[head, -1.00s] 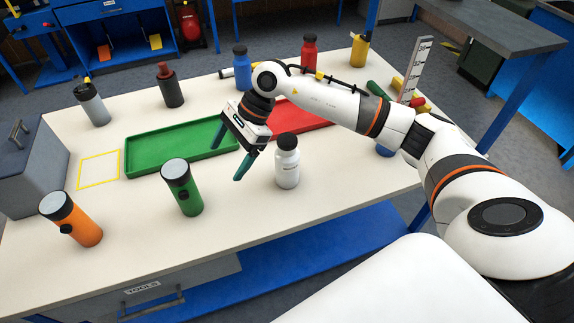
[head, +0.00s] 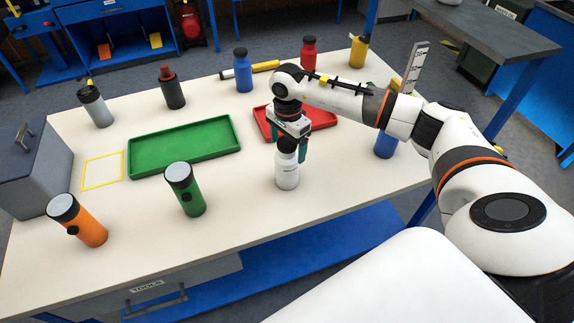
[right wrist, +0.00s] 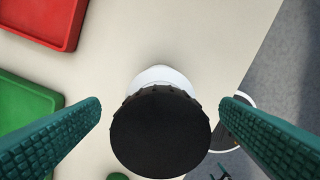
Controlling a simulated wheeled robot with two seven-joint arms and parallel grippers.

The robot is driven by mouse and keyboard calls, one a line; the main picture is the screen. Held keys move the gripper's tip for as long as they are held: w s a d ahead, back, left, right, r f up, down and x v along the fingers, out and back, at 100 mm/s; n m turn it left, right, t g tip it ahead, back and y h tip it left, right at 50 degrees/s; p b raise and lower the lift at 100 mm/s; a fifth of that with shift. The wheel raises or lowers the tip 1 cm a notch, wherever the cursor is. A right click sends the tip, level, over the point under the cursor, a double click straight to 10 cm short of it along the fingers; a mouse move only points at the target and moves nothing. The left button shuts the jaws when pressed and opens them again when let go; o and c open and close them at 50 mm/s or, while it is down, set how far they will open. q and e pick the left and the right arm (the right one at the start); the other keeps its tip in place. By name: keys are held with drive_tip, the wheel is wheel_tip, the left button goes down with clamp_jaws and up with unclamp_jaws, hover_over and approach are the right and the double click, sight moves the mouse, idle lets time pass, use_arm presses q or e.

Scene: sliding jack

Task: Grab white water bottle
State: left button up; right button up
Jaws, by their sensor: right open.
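The white water bottle (head: 287,172) with a black cap stands upright on the white table, right of the green tray. My right gripper (head: 289,155) is directly above it and points down, with a finger on each side of the cap. In the right wrist view the black cap (right wrist: 160,132) lies between the two green fingers of my open right gripper (right wrist: 160,122), with a gap on both sides. The bottle's white shoulder (right wrist: 163,76) shows just beyond the cap. My left gripper does not show.
A green tray (head: 184,160) and a red tray (head: 325,117) lie behind the bottle. A green bottle (head: 189,195) and an orange bottle (head: 83,222) stand to the left. A blue bottle (head: 243,72) and a red bottle (head: 309,54) stand at the back. The table around the white bottle is clear.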

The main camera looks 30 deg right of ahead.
drive_tip(key=shift+f+p, duration=0.45)
drive_tip(key=shift+f, duration=1.45)
drive_tip(key=c, duration=1.4)
